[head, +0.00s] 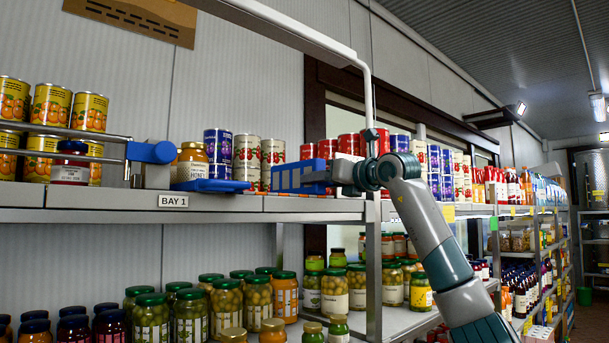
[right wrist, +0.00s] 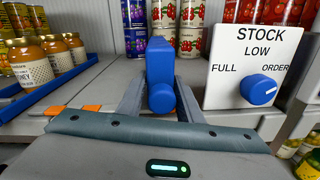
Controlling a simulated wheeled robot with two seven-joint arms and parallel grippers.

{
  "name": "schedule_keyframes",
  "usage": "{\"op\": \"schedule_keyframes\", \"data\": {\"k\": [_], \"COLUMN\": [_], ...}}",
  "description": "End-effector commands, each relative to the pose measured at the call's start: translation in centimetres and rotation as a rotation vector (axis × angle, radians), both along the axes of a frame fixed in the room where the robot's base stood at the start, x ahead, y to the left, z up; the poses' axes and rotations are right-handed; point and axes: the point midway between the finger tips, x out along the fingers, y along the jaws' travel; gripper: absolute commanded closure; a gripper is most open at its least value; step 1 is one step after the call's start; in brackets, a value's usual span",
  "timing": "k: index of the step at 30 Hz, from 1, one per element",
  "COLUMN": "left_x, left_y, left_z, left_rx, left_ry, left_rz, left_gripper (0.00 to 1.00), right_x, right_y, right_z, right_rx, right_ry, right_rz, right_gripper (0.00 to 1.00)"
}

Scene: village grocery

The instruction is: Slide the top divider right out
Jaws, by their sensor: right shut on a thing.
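A blue part (head: 290,178), which looks like the divider, stands at the front edge of the upper shelf in the head view. My right gripper (head: 322,174) reaches it from the right and is shut on it. In the right wrist view the blue divider (right wrist: 160,62) sits upright, with a rounded front end, between the two fingers of my right gripper (right wrist: 160,98). Its far end is hard to make out against the cans. My left gripper is not in view.
A STOCK sign with a blue knob (right wrist: 258,90) stands close to the right finger. A blue tray (head: 212,186) by the jars, and a metal rail with a blue end block (head: 152,152), are to the left. Cans stand behind. The shelf front (head: 100,200) is mostly clear.

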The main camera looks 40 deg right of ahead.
Motion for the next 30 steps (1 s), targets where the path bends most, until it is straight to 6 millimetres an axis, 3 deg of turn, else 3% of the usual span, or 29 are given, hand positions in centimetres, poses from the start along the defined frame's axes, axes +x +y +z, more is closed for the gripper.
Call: {"op": "schedule_keyframes", "data": {"k": [6, 7, 8, 20, 26, 30], "left_x": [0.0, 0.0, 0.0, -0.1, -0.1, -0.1], "left_y": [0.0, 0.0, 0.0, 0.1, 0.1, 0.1], "left_z": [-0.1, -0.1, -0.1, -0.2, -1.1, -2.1], "left_rx": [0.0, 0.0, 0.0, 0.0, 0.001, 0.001], "left_ry": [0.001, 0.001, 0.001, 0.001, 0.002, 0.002], "left_rz": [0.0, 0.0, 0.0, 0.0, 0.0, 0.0], "left_gripper": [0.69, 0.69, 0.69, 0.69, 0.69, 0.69], "right_x": [-0.1, -0.1, -0.1, -0.2, -1.6, -3.6], "right_y": [-0.1, -0.1, 0.0, 0.1, -0.1, -0.1], "right_z": [0.1, 0.1, 0.1, 0.0, -0.2, -0.3], "right_rx": [0.005, 0.005, 0.005, 0.001, 0.001, -0.001], "right_ry": [-0.004, -0.004, -0.004, -0.003, -0.003, -0.004], "right_rz": [-0.002, -0.002, -0.002, 0.001, 0.0, -0.002], "right_gripper": [1.0, 0.65, 0.58, 0.57, 0.57, 0.57]}}
